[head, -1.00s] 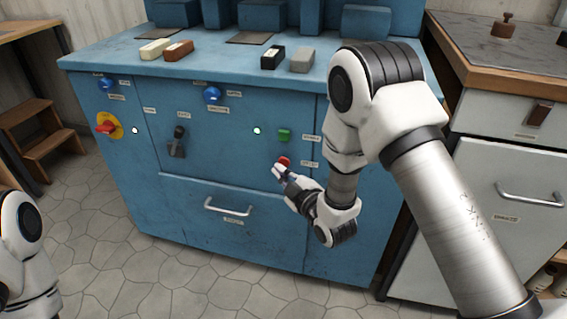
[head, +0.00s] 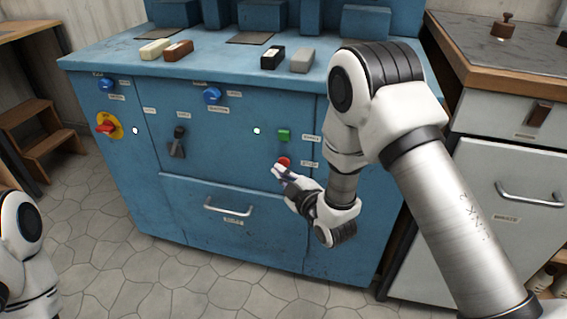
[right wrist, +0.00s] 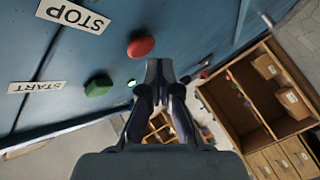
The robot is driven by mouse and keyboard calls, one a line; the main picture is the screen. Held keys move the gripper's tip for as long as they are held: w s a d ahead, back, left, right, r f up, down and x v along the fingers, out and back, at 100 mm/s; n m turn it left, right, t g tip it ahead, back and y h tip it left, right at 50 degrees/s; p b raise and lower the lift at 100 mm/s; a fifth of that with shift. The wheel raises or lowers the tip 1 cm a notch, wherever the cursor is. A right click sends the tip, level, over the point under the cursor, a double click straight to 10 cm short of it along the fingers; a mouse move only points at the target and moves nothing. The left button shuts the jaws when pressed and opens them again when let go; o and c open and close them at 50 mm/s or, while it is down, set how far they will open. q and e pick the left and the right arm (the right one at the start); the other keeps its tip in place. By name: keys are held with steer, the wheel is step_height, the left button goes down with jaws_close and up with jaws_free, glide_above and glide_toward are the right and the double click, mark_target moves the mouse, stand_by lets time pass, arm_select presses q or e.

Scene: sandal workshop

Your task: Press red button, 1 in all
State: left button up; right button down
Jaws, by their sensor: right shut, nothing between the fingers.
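The red button (head: 284,161) is on the front of the blue cabinet (head: 215,180), below a green button (head: 284,135). In the right wrist view the red button (right wrist: 141,47) is a round knob near a STOP label (right wrist: 72,15). The green button (right wrist: 98,86) is near a START label. My right gripper (head: 276,170) is shut and empty, its fingertips just below and in front of the red button. In the right wrist view the closed fingertips (right wrist: 159,68) appear close beside the red button; I cannot tell whether they touch it. My left gripper is out of view.
A red rotary switch on a yellow plate (head: 108,125), blue knobs (head: 212,95) and a black lever (head: 178,142) are on the same cabinet front. A drawer handle (head: 228,208) is below. A white cabinet (head: 490,190) stands to the right.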

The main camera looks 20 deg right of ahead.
steer(key=shift+w, duration=0.15)
steer(key=shift+w+d, duration=0.2)
steer(key=shift+d, duration=0.05)
steer(key=shift+w+d, duration=0.2)
steer(key=shift+w, duration=0.2)
stand_by(0.6)
steer(key=shift+s, duration=0.1)
steer(key=shift+s+a, duration=0.45)
steer(key=shift+s, duration=0.2)
steer(key=s+a, duration=0.1)
steer(key=s, duration=0.1)
steer(key=s+a, duration=0.1)
steer(key=s, duration=0.1)
steer(key=shift+a+p, duration=0.35)
steer(key=shift+a, duration=0.05)
steer(key=shift+s+f, duration=0.1)
stand_by(0.6)
